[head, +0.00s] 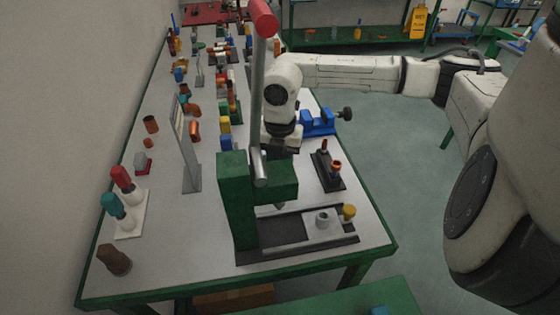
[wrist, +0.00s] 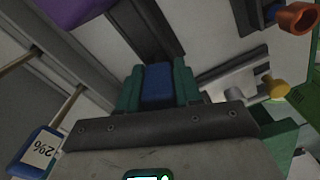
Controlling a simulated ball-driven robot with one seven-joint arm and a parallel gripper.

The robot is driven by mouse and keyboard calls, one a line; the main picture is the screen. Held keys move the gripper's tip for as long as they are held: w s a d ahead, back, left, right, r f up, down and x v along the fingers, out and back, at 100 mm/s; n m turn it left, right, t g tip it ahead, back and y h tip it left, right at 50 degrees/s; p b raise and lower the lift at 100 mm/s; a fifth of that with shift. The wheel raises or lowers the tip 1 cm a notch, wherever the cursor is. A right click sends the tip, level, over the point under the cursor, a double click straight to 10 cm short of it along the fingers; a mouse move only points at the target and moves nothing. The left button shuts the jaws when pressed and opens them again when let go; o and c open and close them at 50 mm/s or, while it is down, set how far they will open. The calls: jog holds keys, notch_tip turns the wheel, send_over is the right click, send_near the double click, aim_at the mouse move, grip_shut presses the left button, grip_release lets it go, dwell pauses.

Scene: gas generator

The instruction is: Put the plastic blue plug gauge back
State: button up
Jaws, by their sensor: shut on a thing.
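My gripper (wrist: 158,88) has two green fingers, shut on a blue block-like part in the wrist view, which I take to be the blue plug gauge (wrist: 157,84). Only the part between the fingers shows; its ends are hidden. In the head view my gripper (head: 282,148) is over the table, behind the green press and its lever, and the gauge in it is hidden. I cannot tell how far it is above the table. No place clearly marked for the gauge shows.
A green press (head: 238,200) with a red-tipped lever (head: 264,18) stands close in front of my gripper. A dark stand with orange-red parts (head: 336,168) and a blue vise (head: 318,124) are to the right.

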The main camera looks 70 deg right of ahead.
jog(key=shift+f, duration=0.2)
jog(key=o, duration=1)
notch_tip(320, 180, up, 11)
jog(key=shift+f, duration=0.1)
